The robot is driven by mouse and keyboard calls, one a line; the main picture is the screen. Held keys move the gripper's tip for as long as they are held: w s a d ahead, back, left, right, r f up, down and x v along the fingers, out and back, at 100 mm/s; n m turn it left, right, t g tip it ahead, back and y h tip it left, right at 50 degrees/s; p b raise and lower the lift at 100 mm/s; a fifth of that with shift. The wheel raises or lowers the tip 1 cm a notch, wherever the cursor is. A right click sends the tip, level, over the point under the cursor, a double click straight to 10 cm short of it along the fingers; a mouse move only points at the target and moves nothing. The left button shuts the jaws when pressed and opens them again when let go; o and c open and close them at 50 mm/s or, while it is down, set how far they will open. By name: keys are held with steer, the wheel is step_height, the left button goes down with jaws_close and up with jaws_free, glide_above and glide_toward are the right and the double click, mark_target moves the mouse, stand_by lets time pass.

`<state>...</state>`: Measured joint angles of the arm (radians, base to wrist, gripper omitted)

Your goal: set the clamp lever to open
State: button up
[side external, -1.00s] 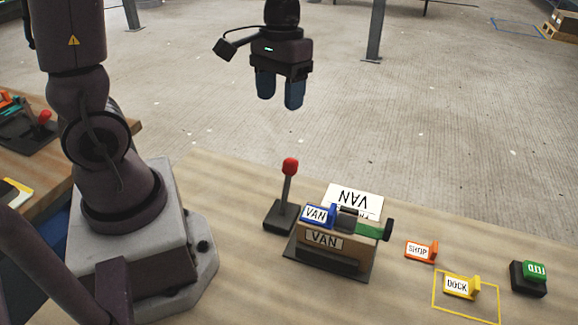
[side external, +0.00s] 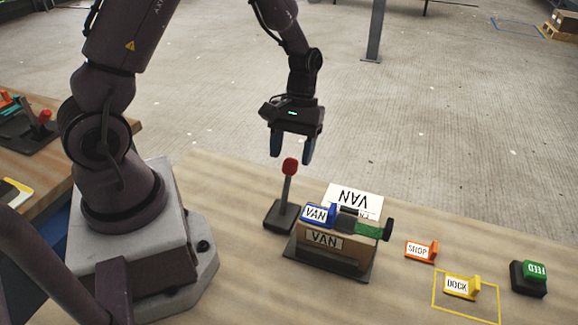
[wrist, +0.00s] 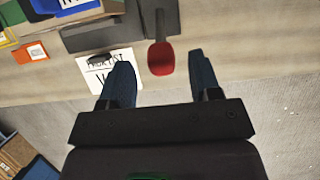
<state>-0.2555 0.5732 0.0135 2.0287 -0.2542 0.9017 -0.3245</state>
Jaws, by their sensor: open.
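The clamp lever (side external: 288,182) is a grey stalk with a red knob on a dark base, standing nearly upright beside the VAN box on the table. In the wrist view its red knob (wrist: 161,58) shows ahead of and between my fingertips. My gripper (side external: 291,160) is open and empty, with its blue fingers pointing down just above and around the knob's position. I cannot tell whether the fingers touch the knob; the wrist view shows a gap on both sides of it. The box fixture (side external: 330,240) carries a blue VAN tag (side external: 318,214) on top.
A white VAN card (side external: 352,198) lies behind the box. An orange SHOP tag (side external: 420,250), a yellow DOCK tag (side external: 460,286) in a yellow outline and a green FEED button (side external: 534,272) stand to the right. The table left of the lever is clear.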

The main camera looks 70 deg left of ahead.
mark_target(286, 187)
steer(key=shift+x, duration=1.9)
jaws_close()
